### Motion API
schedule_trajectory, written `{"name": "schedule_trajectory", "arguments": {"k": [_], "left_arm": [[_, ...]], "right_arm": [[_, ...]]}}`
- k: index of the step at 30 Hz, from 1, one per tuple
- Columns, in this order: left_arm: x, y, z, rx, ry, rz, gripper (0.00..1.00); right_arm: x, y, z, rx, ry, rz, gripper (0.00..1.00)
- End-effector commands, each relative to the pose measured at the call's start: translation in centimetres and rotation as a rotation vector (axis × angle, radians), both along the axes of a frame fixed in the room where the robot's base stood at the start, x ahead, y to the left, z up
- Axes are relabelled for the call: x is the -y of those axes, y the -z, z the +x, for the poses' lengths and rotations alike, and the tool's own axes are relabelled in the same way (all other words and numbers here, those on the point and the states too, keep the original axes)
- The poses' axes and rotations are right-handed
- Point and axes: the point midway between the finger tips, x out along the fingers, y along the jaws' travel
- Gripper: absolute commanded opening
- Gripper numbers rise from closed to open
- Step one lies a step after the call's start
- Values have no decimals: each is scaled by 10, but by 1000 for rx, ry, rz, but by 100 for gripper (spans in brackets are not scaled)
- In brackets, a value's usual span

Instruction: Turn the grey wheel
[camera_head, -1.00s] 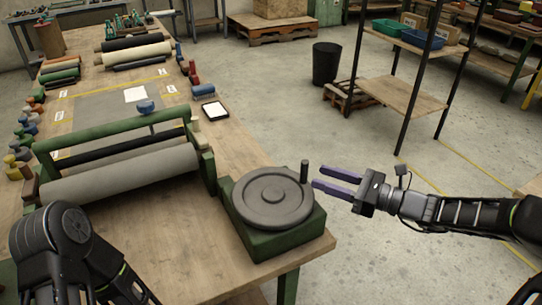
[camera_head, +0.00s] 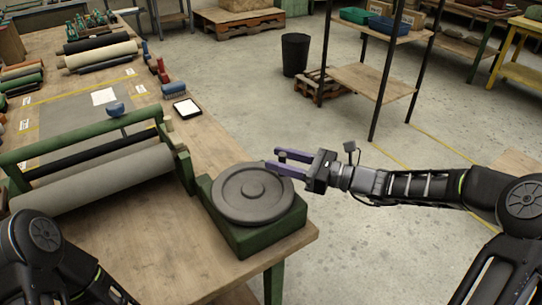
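The grey wheel (camera_head: 253,195) lies flat on a green base (camera_head: 258,237) at the front right corner of the workbench. My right gripper (camera_head: 271,157) comes in from the right at the wheel's far right rim. Its two purple fingers are apart, with a gap between them. The wheel's upright dark handle does not show clearly now; the fingers cover the spot at the rim where it stood. I cannot tell whether they touch it. My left arm shows at the lower left, but its gripper is out of view.
A green-framed roller stand with a grey roll (camera_head: 100,180) stands left of the wheel. A tablet (camera_head: 187,108) and a blue weight (camera_head: 115,109) lie farther back on the workbench (camera_head: 175,258). A black shelf rack (camera_head: 372,80) and a black bin (camera_head: 295,54) stand on the floor beyond.

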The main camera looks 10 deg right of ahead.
Motion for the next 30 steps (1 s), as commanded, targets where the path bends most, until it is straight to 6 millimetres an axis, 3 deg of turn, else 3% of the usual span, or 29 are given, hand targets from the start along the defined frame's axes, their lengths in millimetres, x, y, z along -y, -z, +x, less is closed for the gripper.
{"name": "schedule_trajectory", "arguments": {"k": [6, 15, 30], "left_arm": [[0, -1, 0, 0, 0, 0, 71], [0, -1, 0, 0, 0, 0, 71], [0, -1, 0, 0, 0, 0, 71]], "right_arm": [[-20, 0, 14, 0, 0, 1, 40], [-22, 0, 16, 0, 1, 0, 40], [-22, 0, 16, 0, 0, 0, 0]]}}
